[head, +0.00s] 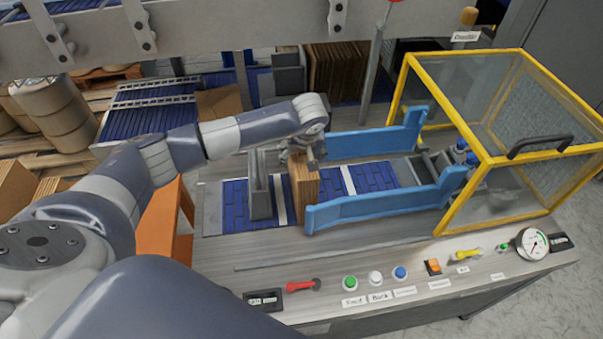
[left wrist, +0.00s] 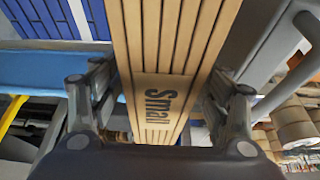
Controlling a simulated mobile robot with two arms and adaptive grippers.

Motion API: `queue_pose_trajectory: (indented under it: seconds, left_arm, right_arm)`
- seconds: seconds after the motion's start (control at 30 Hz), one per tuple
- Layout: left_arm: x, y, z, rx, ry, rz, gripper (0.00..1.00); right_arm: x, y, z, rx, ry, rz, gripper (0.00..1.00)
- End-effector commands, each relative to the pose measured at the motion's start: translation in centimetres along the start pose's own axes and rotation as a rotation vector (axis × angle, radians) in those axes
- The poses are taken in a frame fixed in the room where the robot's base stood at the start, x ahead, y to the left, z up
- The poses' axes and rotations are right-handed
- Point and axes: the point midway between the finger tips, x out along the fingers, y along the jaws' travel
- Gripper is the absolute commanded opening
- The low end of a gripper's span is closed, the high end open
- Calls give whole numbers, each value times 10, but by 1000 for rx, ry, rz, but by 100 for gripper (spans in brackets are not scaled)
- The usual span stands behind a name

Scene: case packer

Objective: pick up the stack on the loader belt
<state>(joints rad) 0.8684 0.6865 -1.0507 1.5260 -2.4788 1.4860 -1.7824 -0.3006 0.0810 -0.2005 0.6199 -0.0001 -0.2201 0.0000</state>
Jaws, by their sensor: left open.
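The stack (head: 304,187) is a bundle of flat brown cardboard pieces standing upright on the blue loader belt (head: 235,205). In the left wrist view the stack (left wrist: 165,50) carries a "Small" label and runs between the fingers. My left gripper (head: 308,155) is at the top of the stack. In the left wrist view its open fingers (left wrist: 160,105) stand on either side of the stack, with small gaps visible. The fingertips are partly hidden in the head view. My right gripper is not in view.
A grey upright plate (head: 260,185) stands just left of the stack. Blue guide rails (head: 385,200) flank the belt to the right, leading toward a yellow-framed guard (head: 440,190). A control panel with buttons (head: 375,277) lies in front. A grey beam (head: 200,30) crosses the back.

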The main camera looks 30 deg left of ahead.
Motion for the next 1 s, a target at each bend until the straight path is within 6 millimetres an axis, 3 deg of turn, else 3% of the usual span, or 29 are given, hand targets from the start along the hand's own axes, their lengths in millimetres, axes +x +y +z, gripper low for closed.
queue_pose_trajectory:
  seconds: [0.73,1.0]
  left_arm:
    - [4,0,2,0,0,0,70]
    - [4,0,2,0,0,0,9]
  right_arm:
    - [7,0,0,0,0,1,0]
    - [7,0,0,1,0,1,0]
